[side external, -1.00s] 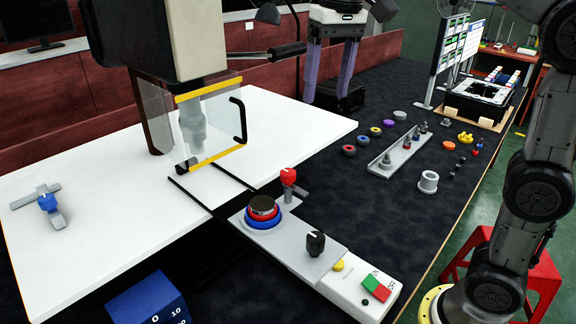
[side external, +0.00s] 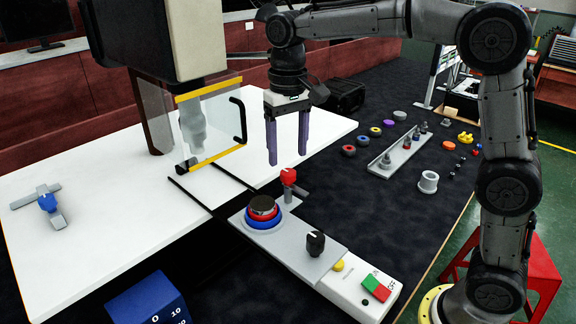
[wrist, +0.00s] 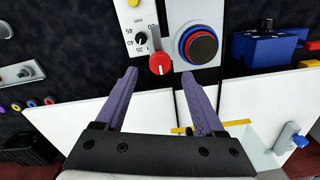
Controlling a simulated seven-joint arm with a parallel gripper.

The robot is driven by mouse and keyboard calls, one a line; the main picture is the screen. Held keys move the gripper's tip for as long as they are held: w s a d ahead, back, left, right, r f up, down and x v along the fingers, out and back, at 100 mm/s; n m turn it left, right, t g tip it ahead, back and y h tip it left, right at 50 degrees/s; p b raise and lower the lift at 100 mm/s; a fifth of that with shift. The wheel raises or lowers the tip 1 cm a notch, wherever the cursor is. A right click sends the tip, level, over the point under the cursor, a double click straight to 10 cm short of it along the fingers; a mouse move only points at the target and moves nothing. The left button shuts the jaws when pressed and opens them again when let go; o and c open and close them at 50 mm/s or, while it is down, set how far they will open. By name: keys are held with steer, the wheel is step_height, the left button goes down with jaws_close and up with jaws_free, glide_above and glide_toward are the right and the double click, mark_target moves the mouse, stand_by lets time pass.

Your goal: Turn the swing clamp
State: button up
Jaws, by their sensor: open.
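A red-topped knob (side external: 289,176) on a grey post stands beside the round red-and-blue fixture (side external: 263,213). A blue-topped piece with flat grey arms (side external: 48,202) sits on the white table at the far left. I cannot tell for certain which is the swing clamp. My gripper (side external: 288,160) is open and empty, pointing down, with its purple fingers above the red knob and seemingly clear of it. In the wrist view, the red knob (wrist: 160,64) shows between and just beyond the fingertips (wrist: 158,74), with a white mark on top. The blue-topped piece (wrist: 299,141) is far to the right there.
A black knob (side external: 315,243) and a white box with green and red buttons (side external: 376,287) stand near the red knob. A clear guard with yellow edges (side external: 212,125) stands left of my gripper. A blue box (side external: 150,300) is at the front. Small parts lie to the right.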

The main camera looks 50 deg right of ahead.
mark_target(288, 172)
steer(key=shift+f, duration=2.25)
jaws_close()
